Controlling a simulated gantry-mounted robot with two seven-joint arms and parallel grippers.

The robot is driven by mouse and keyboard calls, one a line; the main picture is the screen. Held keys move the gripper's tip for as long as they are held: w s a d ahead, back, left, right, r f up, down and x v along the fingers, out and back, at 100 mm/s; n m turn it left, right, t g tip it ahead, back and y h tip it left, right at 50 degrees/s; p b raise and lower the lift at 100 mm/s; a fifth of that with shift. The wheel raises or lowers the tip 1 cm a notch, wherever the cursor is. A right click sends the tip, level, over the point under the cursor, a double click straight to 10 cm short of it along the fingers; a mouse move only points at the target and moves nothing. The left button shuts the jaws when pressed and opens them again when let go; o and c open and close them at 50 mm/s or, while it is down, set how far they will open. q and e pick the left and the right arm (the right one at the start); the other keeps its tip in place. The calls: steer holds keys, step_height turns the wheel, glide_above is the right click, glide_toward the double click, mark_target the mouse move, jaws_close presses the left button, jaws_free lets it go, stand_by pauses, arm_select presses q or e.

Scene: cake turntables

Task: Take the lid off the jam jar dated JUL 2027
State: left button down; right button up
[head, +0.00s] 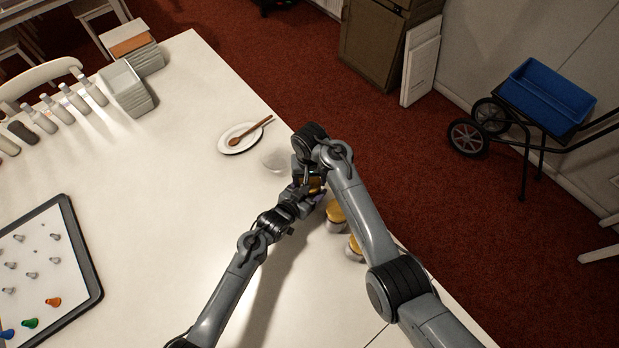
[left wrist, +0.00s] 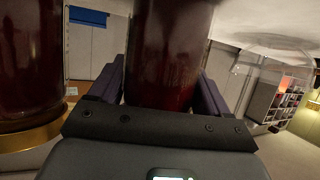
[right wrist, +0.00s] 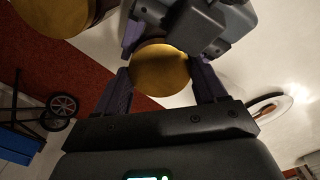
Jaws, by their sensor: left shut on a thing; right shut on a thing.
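A jam jar with a dark red body (left wrist: 170,50) stands between the two fingers of my left gripper (head: 303,196), which is shut on the jar's body. Its gold lid (right wrist: 160,72) is between the fingers of my right gripper (head: 314,182), which is shut on it. The lid seems to be on the jar, but its seam is hidden. Two other jars with gold lids (head: 335,212) (head: 354,247) stand near the table's right edge, partly behind my right arm. One also shows close by in the left wrist view (left wrist: 28,60). I cannot read any date.
A clear glass bowl (head: 273,158) stands just left of the grippers, and a plate (head: 232,139) with a wooden spoon (head: 252,129) lies beyond it. A board with game pieces (head: 92,290) lies at left. The table's middle (head: 170,190) is clear.

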steer(key=o, duration=1.2)
steer(key=shift+d, duration=0.1)
steer(key=shift+c, duration=0.2)
steer(key=shift+r, duration=0.1)
